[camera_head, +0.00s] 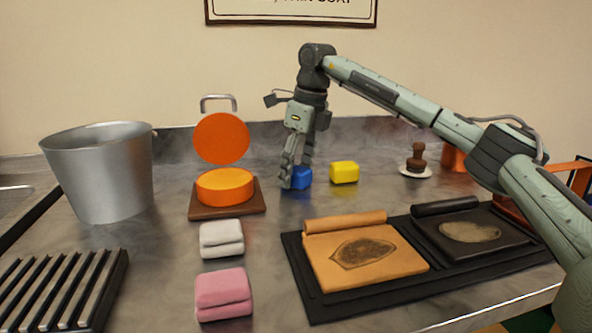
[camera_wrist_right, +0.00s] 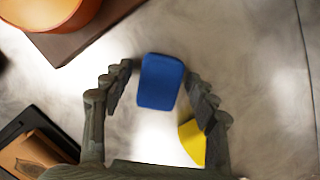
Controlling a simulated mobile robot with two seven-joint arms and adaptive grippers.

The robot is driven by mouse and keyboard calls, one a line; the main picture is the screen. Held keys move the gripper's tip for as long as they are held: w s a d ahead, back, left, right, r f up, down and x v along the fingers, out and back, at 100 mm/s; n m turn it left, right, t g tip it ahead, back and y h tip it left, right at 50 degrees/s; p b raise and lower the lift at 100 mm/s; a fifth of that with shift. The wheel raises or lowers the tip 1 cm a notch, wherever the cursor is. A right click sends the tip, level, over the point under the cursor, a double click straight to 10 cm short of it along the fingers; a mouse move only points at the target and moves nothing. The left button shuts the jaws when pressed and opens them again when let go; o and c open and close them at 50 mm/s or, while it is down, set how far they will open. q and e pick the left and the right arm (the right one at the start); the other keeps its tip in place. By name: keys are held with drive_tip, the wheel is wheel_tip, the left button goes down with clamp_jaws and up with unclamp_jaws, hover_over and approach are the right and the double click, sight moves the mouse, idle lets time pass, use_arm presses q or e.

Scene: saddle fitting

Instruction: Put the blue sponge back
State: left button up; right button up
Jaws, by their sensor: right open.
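The blue sponge (camera_head: 302,178) stands on the grey counter, left of a yellow sponge (camera_head: 344,172). My right gripper (camera_head: 296,184) points down at the blue sponge and partly hides it in the head view. In the right wrist view the blue sponge (camera_wrist_right: 160,82) lies between the tips of the open fingers (camera_wrist_right: 160,85), with gaps showing on both sides. The yellow sponge (camera_wrist_right: 192,142) is partly hidden behind a finger there. My left gripper is not in view.
An orange round tin (camera_head: 225,186) on a brown board stands left of the gripper. A metal pot (camera_head: 100,172), folded white (camera_head: 221,239) and pink cloths (camera_head: 223,295), and a black tray (camera_head: 330,303) with leather pieces surround it. A brown knobbed item (camera_head: 416,160) sits at back right.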

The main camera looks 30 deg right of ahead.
sight(304, 170)
drive_tip(key=shift+r, duration=0.1)
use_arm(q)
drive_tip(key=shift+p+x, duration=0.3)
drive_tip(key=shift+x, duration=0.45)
use_arm(e)
wheel_tip(304, 170, up, 12)
drive_tip(key=s+d, duration=0.1)
drive_tip(key=s, duration=0.1)
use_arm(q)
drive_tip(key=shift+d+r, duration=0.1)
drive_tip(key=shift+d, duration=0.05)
use_arm(e)
drive_tip(key=shift+d, duration=0.1)
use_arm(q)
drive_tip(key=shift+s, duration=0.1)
use_arm(e)
drive_tip(key=shift+c, duration=0.3)
